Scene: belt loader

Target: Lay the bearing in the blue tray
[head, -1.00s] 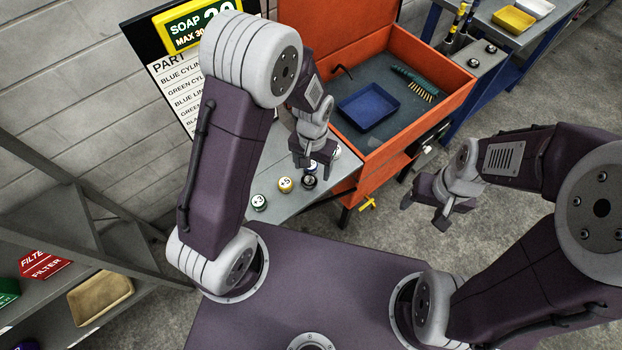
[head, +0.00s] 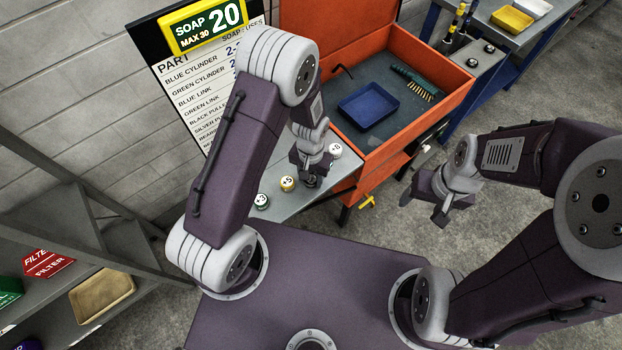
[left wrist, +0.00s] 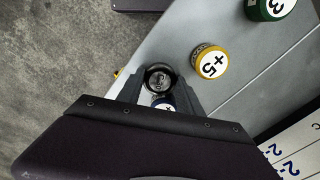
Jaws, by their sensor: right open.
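The blue tray (head: 368,106) lies empty on the grey floor of an open orange box. My left gripper (head: 310,178) points down over the buttons on the grey bench. I cannot tell whether the fingers touch the dark button. My right gripper (head: 425,207) is open and empty above the floor, right of the bench.
A green button (head: 261,201), a yellow button (head: 288,184) and a white-faced button (head: 335,150) stand on the bench. A brush (head: 413,80) lies in the box beside the tray. A sign (head: 203,25) reads SOAP 20, MAX 30. Shelving stands at the left.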

